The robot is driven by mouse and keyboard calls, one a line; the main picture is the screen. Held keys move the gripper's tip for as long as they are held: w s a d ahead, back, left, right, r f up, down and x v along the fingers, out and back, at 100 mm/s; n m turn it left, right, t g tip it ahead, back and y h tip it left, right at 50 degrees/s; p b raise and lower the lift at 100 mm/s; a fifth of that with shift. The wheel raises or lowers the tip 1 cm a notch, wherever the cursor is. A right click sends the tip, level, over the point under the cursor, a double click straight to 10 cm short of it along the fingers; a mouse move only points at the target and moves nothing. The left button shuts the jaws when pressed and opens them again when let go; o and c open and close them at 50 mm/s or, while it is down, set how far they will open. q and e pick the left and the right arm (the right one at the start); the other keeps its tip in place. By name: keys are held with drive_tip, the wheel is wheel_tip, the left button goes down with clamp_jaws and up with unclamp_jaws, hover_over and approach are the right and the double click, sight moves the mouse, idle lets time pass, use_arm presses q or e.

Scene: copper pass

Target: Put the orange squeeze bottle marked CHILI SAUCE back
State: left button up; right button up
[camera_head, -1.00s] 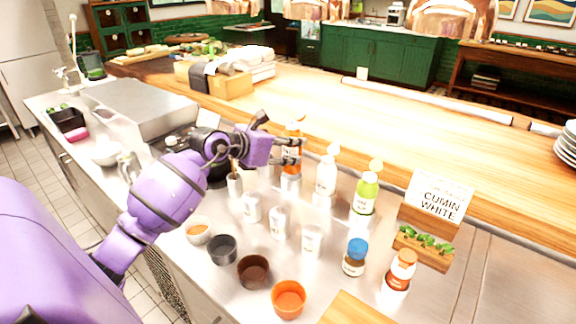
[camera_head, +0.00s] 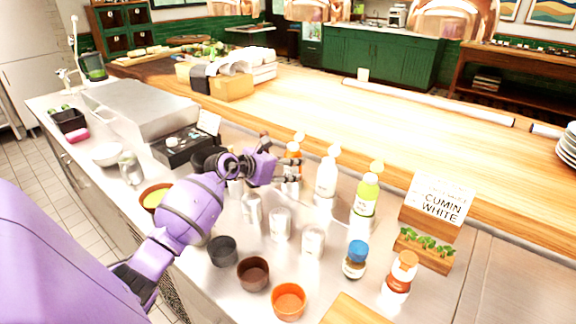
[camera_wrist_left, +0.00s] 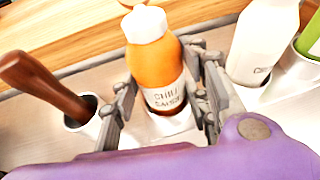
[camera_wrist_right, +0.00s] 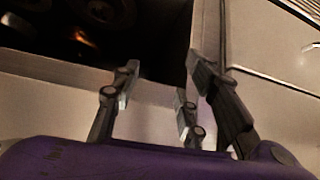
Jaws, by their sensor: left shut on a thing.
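The orange squeeze bottle with a white cap and CHILI SAUCE label (camera_wrist_left: 153,62) stands upright between the fingers of my left gripper (camera_wrist_left: 165,95). In the head view, the bottle (camera_head: 293,150) is partly hidden by my left gripper (camera_head: 284,172), which is shut on it at the back of the steel counter. A pale round holder (camera_wrist_left: 178,124) shows under the bottle. Whether the base rests in it is hidden. My right gripper (camera_wrist_right: 155,95) shows only in the right wrist view, its fingers apart and nothing between them.
A brown-handled tool (camera_wrist_left: 40,85) stands in a cup on the left. Several metal cups (camera_head: 280,223) and bowls (camera_head: 253,273) stand in front.

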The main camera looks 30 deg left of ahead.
use_arm(q)
drive_tip(key=shift+f, duration=0.1)
drive_tip(key=o, duration=0.8)
drive_tip(key=shift+o, duration=0.2)
drive_tip(key=shift+r, duration=0.3)
drive_tip(key=v, duration=1.2)
drive_tip(key=shift+f, duration=0.15)
